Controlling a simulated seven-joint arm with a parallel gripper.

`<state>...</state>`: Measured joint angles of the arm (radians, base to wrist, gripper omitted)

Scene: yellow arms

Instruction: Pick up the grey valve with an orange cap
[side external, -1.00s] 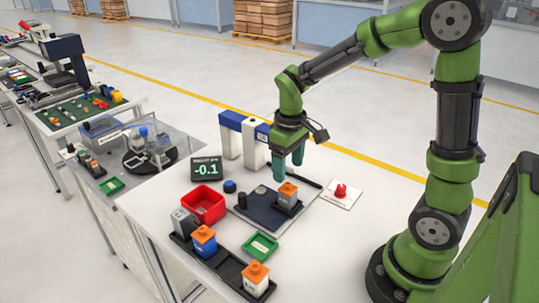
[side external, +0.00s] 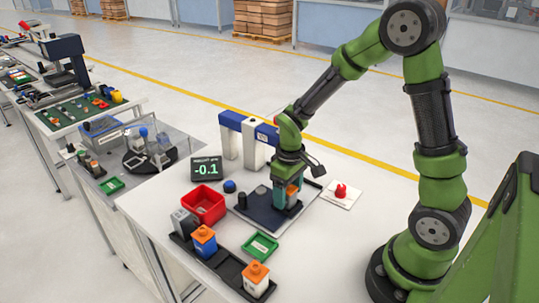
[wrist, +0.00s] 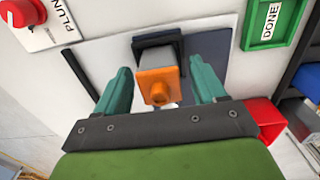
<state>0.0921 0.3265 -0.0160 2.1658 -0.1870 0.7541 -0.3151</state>
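The grey valve with an orange cap (side external: 292,190) stands in a black holder on the dark blue plate (side external: 258,215). In the wrist view the orange cap (wrist: 157,87) and part of the grey body show between my two teal fingers. My gripper (side external: 290,197) is lowered over the valve; it also shows in the wrist view (wrist: 161,88). The fingers are apart, one on each side of the cap, with a gap visible on both sides. The fingers hide part of the valve in the side view.
A black tray (side external: 229,268) at the front holds a grey, a blue and a white unit. A red bin (side external: 205,203), a green tray (side external: 261,246), a display reading -0.1 (side external: 206,169) and a red button (side external: 341,190) surround the plate. A blue-and-white gantry (side external: 248,128) stands behind.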

